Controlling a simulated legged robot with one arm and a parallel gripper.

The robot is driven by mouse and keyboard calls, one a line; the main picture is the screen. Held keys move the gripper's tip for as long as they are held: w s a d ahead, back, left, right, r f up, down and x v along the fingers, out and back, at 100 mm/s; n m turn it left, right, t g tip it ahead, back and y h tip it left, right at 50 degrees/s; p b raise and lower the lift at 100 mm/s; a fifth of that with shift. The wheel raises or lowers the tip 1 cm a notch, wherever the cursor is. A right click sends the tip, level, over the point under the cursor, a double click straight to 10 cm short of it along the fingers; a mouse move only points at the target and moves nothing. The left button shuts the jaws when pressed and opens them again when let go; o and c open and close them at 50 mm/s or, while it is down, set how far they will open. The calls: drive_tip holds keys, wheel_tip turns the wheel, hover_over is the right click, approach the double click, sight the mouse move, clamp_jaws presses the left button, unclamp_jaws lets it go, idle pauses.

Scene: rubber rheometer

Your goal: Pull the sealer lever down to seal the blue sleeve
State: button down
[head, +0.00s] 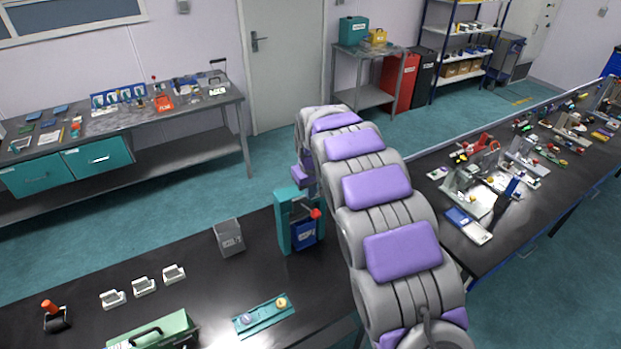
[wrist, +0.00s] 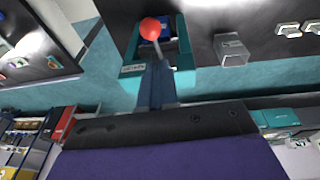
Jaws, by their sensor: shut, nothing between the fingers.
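The teal sealer (head: 284,235) stands on the black bench, left of my arm. Its lever ends in a red ball knob (head: 315,213), which also shows in the wrist view (wrist: 150,28). The blue sleeve (head: 305,236) sits inside the sealer frame, below the knob; in the wrist view only part of it shows behind the lever. My gripper (wrist: 157,66) is shut and empty, with its fingertips pointing at the sealer, close to the lever's grey rod. I cannot tell whether they touch it. In the head view my arm hides most of the gripper.
A grey bin (head: 229,237) stands left of the sealer. A teal tray with two knobs (head: 263,315), a green case (head: 152,331) and several small white holders (head: 144,286) lie on the same bench. A second bench crowded with devices (head: 480,250) is to the right.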

sight(316, 216)
drive_tip(key=f, duration=0.3)
drive_tip(key=d+f+p, duration=0.1)
drive_tip(key=f, duration=0.1)
drive_tip(key=shift+w+d+f, duration=0.1)
drive_tip(key=shift+w+f, duration=0.05)
drive_tip(key=shift+f, duration=0.25)
drive_tip(key=shift+f, duration=0.1)
drive_tip(key=s+f+t+b, duration=0.1)
drive_tip(key=b, duration=0.1)
drive_tip(key=d+f+y+b, duration=0.1)
drive_tip(key=b, duration=0.2)
drive_tip(key=shift+s+f+t, duration=0.2)
drive_tip(key=shift+s+t, duration=0.2)
wheel_tip(316, 216, down, 9)
drive_tip(key=s+d+t+y+b, duration=0.1)
drive_tip(key=t+y+b, duration=0.3)
drive_tip(key=b, duration=1.3)
drive_tip(key=shift+s+t, duration=0.25)
drive_tip(key=shift+t, duration=0.65)
drive_tip(key=shift+d, duration=0.1)
